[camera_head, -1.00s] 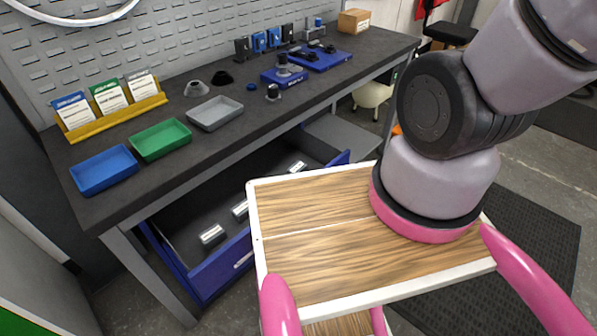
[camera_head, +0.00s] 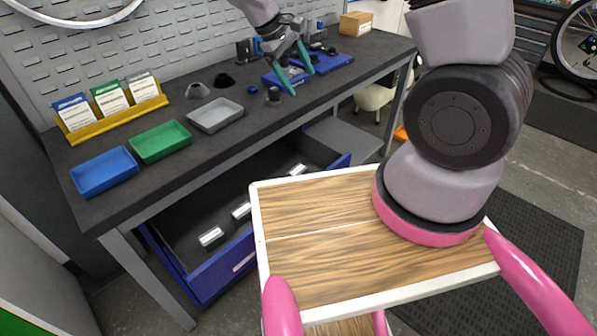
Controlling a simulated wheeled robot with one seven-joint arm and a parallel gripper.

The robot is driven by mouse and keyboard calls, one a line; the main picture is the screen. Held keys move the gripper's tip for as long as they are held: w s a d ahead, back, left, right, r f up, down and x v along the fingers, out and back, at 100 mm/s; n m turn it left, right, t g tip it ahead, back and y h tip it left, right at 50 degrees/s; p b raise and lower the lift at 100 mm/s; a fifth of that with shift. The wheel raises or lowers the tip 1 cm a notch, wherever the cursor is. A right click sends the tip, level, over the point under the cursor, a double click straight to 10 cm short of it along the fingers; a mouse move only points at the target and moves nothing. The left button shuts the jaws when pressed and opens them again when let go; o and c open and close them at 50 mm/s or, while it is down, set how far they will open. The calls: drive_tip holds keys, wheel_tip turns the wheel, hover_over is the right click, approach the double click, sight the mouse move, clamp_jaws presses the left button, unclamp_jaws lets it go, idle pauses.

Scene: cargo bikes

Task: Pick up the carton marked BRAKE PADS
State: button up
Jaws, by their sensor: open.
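My gripper (camera_head: 301,83) is open and empty, with its two teal fingers pointing down over the workbench near the blue fixtures. No lettering is readable, so I cannot tell which thing is the carton marked BRAKE PADS. A brown cardboard box (camera_head: 355,23) with a pale label stands at the far right end of the bench, right of my gripper and apart from it. Small pale-labelled packages lie in the open blue drawer (camera_head: 222,270) below the bench top: one near the front (camera_head: 211,237), one in the middle (camera_head: 241,211), one farther back (camera_head: 298,170).
The dark bench top (camera_head: 95,209) holds a blue tray (camera_head: 104,172), a green tray (camera_head: 160,142), a grey tray (camera_head: 215,115) and a yellow card rack (camera_head: 118,115). Blue fixtures (camera_head: 330,62) and small dark parts lie farther back. A perforated panel (camera_head: 180,40) backs the bench.

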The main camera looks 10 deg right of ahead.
wheel_tip(320, 180, down, 12)
drive_tip(key=a+n+t+h, duration=0.1)
drive_tip(key=a+n+h, duration=0.2)
drive_tip(key=n, duration=0.2)
drive_tip(key=n+t+h, duration=0.2)
drive_tip(key=n+t, duration=0.5)
drive_tip(key=n, duration=0.6)
approach(301, 167)
drive_tip(key=shift+n, duration=0.3)
drive_tip(key=x, duration=0.4)
drive_tip(key=shift+s+d+f, duration=0.1)
drive_tip(key=shift+s+d, duration=0.05)
drive_tip(key=shift+s, duration=0.2)
drive_tip(key=shift+w+x, duration=0.15)
drive_tip(key=shift+x, duration=1.25)
drive_tip(key=shift+w+x, duration=0.15)
drive_tip(key=shift+x, duration=1.2)
clamp_jaws()
